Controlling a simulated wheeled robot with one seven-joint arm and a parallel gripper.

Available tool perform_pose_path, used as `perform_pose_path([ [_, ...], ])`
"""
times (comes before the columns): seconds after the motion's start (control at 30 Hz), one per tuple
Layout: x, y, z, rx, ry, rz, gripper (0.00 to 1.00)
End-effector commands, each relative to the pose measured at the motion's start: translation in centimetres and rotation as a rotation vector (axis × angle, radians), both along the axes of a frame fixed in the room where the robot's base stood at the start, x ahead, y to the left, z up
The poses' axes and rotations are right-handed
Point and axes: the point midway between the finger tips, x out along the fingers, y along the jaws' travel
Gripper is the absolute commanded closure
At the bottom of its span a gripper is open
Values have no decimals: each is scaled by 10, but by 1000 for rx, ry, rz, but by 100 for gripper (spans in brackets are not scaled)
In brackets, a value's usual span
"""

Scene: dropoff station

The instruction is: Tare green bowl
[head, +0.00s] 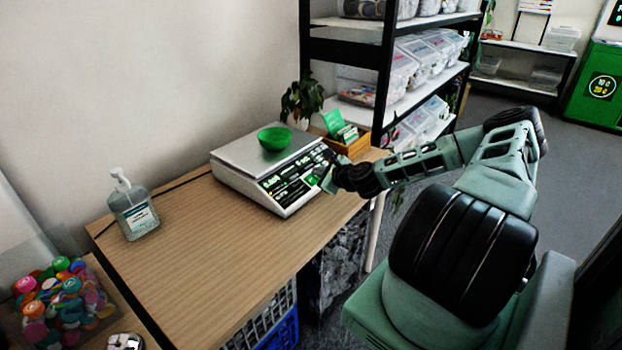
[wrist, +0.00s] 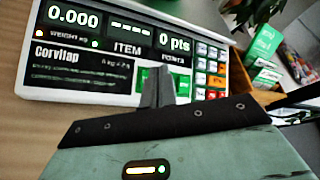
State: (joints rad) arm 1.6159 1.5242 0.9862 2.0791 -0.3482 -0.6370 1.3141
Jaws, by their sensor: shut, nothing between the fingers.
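The green bowl (head: 274,141) sits upright on the metal plate of the white scale (head: 236,155). In the wrist view, the scale's panel (wrist: 90,52) shows 0.000 for weight, dashes for item and 0 pts. A green key (wrist: 182,84) and a keypad of white, orange and red keys (wrist: 212,76) are on the panel. My gripper (wrist: 157,72) is shut and empty, its fingertips over the panel at the green key. I cannot tell whether they touch it. In the head view, my gripper (head: 324,180) is at the panel's right end. The bowl is out of the wrist view.
A wooden box with green cards (head: 345,142) and a plant (head: 302,98) stand close to the scale. A sanitizer bottle (head: 133,208) stands on the left of the wooden table (head: 200,270). Shelving (head: 385,60) rises behind. The table's front middle is clear.

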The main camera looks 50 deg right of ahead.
Motion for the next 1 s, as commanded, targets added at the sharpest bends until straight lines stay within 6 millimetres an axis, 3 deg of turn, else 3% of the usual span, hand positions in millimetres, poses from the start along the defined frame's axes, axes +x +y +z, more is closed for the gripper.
perform_pose_path([
  [0.33, -13, -1, 33, 1, 0, 0, 100],
  [1.0, -15, -1, 34, 1, 0, 0, 100],
])
